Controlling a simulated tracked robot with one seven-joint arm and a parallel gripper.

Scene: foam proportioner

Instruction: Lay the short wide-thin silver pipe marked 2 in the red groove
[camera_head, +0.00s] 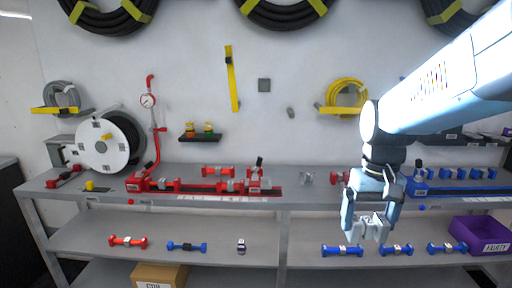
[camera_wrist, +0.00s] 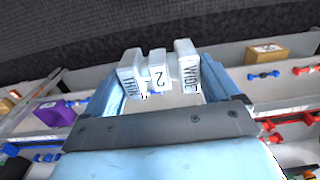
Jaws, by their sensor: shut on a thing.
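My gripper (camera_head: 370,222) is in front of the right part of the bench, below the worktop edge. It is shut on the short silver pipe (camera_head: 374,229). In the wrist view the pipe (camera_wrist: 158,76) lies between the two blue fingers, with the labels THIN, 2 and WIDE showing. The red fixture (camera_head: 205,186) lies on the worktop, to the left of my gripper. It carries red pieces and silver pipe parts. The red groove's (camera_head: 274,191) right end shows there; whether it has an empty place is too small to tell.
A blue fixture (camera_head: 450,187) lies on the worktop to the right. The lower shelf (camera_head: 215,261) holds red and blue pieces. A purple FAULTY bin (camera_head: 484,234) is at the right, a cardboard box (camera_head: 160,275) low at left. A loose silver piece (camera_head: 306,178) is on the worktop.

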